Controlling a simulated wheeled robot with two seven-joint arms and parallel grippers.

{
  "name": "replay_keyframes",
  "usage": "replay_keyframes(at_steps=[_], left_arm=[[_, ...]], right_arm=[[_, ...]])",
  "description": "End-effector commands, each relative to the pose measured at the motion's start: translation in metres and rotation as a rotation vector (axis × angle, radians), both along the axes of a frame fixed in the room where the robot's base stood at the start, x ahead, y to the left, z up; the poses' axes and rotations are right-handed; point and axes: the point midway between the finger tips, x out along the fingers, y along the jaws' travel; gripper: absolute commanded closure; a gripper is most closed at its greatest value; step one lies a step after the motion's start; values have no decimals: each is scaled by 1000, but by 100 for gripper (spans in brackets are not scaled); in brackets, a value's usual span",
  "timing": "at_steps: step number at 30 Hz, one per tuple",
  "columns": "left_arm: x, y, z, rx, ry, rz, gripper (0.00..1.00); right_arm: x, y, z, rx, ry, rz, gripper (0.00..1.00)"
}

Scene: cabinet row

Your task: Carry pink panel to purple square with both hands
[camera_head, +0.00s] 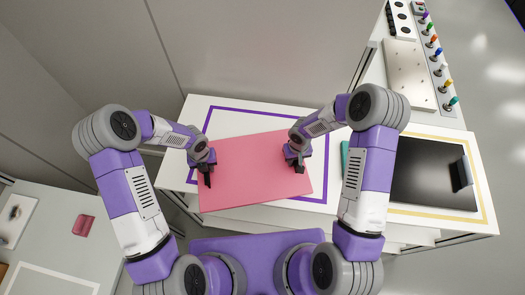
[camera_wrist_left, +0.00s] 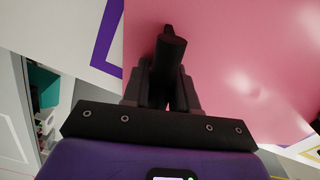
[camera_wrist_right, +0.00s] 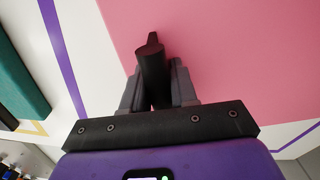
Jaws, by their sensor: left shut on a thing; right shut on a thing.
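The pink panel (camera_head: 250,175) is a flat rectangle at the middle of the head view. It lies over or just above the white table, slightly tilted to the purple square outline (camera_head: 262,113). The outline's back edge and right side show; the panel hides part of it. My left gripper (camera_head: 206,177) is shut on the panel's left side, and the panel (camera_wrist_left: 240,60) fills much of the left wrist view. My right gripper (camera_head: 296,162) is shut on the panel's right side, and the panel (camera_wrist_right: 230,60) also shows in the right wrist view. I cannot tell if the panel touches the table.
On the right, a black tray (camera_head: 430,175) with a handle lies inside a yellow outline (camera_head: 487,205). A teal object (camera_head: 345,157) stands between it and the panel. A counter with knobs (camera_head: 434,40) is at upper right. A small red block (camera_head: 83,225) is on the left counter.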

Motion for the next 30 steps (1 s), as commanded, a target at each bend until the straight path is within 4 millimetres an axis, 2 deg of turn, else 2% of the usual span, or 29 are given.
replay_keyframes(at_steps=[2, 3, 7, 15, 19, 23, 30], left_arm=[[0, 0, -5, 0, -1, 0, 100], [0, 0, -3, 0, 0, 0, 66], [0, 0, -3, 0, 0, 0, 47], [0, 0, -2, 0, 0, 0, 47], [1, 0, 7, 0, -3, 1, 47], [1, 1, 29, 0, -4, 2, 47], [1, 1, 81, 0, -5, 1, 47]], right_arm=[[1, 0, -5, 0, -1, 0, 100], [0, 0, -3, 0, 0, 0, 66], [0, 0, -3, 0, 0, 0, 47], [0, 0, -3, 0, 0, 0, 47], [0, 0, -3, 0, 0, 0, 47], [0, 0, -3, 0, 0, 0, 47], [0, 0, -3, 0, 0, 0, 47]])
